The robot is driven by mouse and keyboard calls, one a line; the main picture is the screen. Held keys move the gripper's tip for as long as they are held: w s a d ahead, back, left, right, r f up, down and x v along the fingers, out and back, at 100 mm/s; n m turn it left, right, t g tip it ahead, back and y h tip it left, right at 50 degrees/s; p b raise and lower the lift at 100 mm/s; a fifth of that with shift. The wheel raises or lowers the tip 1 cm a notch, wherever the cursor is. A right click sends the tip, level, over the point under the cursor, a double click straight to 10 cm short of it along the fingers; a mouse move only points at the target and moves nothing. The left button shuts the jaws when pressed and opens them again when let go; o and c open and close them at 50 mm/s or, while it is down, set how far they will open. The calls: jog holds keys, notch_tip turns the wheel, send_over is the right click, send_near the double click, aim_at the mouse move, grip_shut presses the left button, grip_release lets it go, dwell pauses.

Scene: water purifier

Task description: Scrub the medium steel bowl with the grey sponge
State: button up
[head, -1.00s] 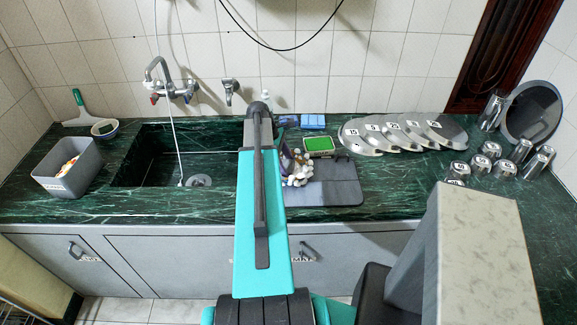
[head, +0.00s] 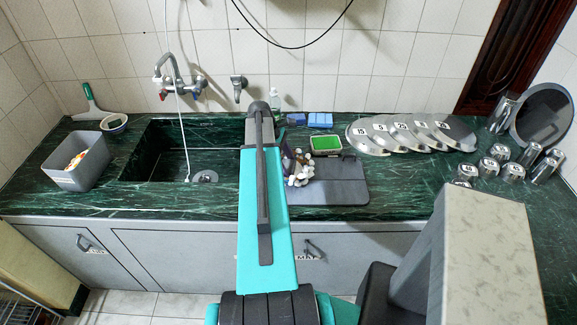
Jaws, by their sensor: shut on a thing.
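I cannot make out the medium steel bowl or the grey sponge; my teal arm covers the middle of the counter and part of the sink (head: 160,160). My gripper is hidden behind the arm. A green scrubbing pad (head: 325,143) in a shallow holder and blue sponges (head: 320,119) lie on the counter behind the grey mat (head: 340,186). A small pale bowl (head: 114,123) with something dark in it sits at the back left.
Overlapping numbered steel plates (head: 410,132) stand right of the mat. Several steel cups (head: 512,172) and a round dark pan (head: 541,116) are farther right. A grey bin (head: 74,172) stands left of the sink. White-ended items (head: 300,170) stand beside my arm. The tap (head: 178,85) overhangs the sink.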

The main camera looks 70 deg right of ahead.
aim_at(304, 178)
jog(key=shift+a, duration=0.1)
jog(key=shift+a, duration=1.25)
jog(key=shift+a, duration=0.1)
jog(key=shift+s+a+p, duration=0.3)
jog(key=shift+s+a, duration=0.55)
jog(key=shift+s, duration=0.05)
jog(key=shift+s, duration=0.1)
jog(key=shift+s, duration=1.25)
jog(key=shift+s+d+p, duration=0.4)
jog(key=shift+s+d, duration=0.55)
